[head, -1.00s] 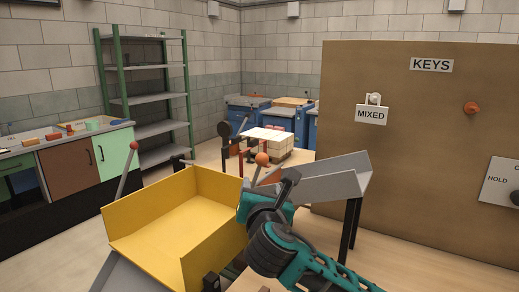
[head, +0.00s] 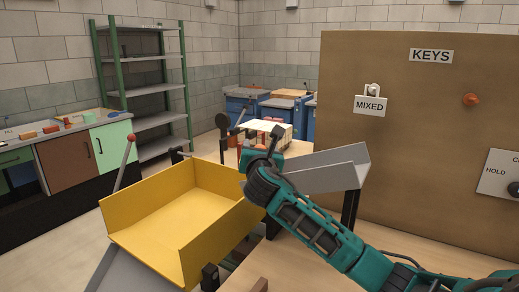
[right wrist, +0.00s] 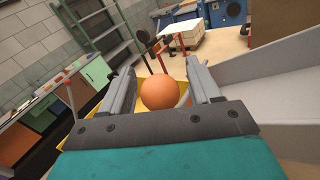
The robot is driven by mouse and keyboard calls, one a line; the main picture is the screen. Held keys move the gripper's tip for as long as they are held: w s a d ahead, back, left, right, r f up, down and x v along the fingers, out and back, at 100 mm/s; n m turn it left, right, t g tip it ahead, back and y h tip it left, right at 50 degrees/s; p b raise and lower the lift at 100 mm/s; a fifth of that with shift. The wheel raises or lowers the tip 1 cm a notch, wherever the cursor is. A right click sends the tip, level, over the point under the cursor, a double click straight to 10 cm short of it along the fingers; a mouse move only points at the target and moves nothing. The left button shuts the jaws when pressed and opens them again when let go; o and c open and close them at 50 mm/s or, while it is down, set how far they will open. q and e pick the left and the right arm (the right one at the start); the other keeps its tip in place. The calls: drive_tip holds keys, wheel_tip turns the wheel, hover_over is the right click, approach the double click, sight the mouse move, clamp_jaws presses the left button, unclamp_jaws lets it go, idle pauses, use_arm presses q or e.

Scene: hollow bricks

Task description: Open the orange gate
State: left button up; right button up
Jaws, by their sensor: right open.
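An orange ball knob (right wrist: 160,92) shows in the right wrist view between the two fingers of my right gripper (right wrist: 163,84). The fingers stand apart on either side of it; I cannot tell whether they touch it. In the head view my right gripper (head: 263,150) is over the right end of a yellow tray (head: 165,212) and hides the orange knob. The gate plate itself cannot be made out. My left gripper is not in view.
A lever with a red knob (head: 131,138) stands at the tray's left. A grey chute (head: 325,172) lies right of my gripper, before a brown board (head: 420,130) marked KEYS. A white-topped stack (head: 270,128) stands behind.

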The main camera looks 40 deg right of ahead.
drive_tip(key=shift+w+d, duration=0.15)
clamp_jaws()
idle(0.6)
